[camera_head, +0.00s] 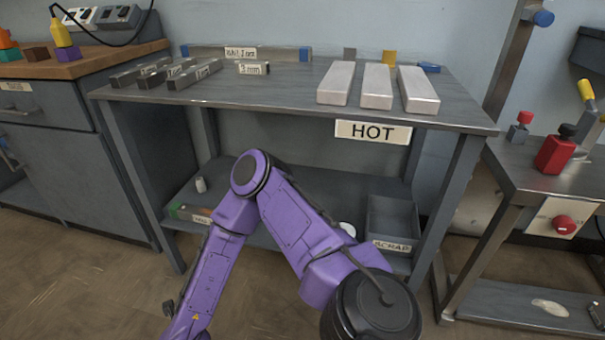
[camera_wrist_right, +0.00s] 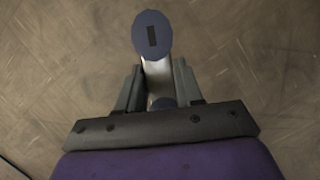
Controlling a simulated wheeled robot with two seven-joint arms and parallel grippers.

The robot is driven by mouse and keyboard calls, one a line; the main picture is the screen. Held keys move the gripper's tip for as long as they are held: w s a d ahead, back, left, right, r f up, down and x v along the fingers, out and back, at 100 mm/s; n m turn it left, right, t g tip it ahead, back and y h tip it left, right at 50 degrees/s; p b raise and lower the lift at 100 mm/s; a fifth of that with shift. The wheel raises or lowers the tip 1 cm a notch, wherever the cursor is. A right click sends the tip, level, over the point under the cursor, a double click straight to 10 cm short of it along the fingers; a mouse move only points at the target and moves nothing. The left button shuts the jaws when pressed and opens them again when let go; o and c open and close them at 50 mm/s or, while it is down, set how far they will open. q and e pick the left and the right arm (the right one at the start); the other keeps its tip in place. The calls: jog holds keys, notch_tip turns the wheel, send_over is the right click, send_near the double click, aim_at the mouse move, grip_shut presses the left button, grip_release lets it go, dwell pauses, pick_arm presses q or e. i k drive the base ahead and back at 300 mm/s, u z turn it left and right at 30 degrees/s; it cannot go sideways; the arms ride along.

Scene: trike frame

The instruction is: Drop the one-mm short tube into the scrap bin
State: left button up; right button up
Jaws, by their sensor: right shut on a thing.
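My right gripper (camera_wrist_right: 156,88) is shut on a tube (camera_wrist_right: 156,70) in the right wrist view. The tube is pale and shiny with a dark blue-grey end (camera_wrist_right: 152,35) bearing a black slot, and it points away from the jaws above brown floor. No marking shows its wall thickness. The scrap bin (camera_head: 399,234), a grey open box labelled SCRAP, stands on the bench's lower shelf at the right in the head view. A purple arm of mine reaches across in front of the bench; its gripper is out of the head view. My left gripper is not in view.
The grey bench (camera_head: 280,97) carries several dark bars with paper labels (camera_head: 202,69) at left and three pale bars (camera_head: 377,88) behind a HOT sign (camera_head: 372,132). A side table (camera_head: 545,178) stands right.

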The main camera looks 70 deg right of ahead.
aim_at(393, 233)
jog(key=i, duration=1.3)
jog(key=z, duration=2.1)
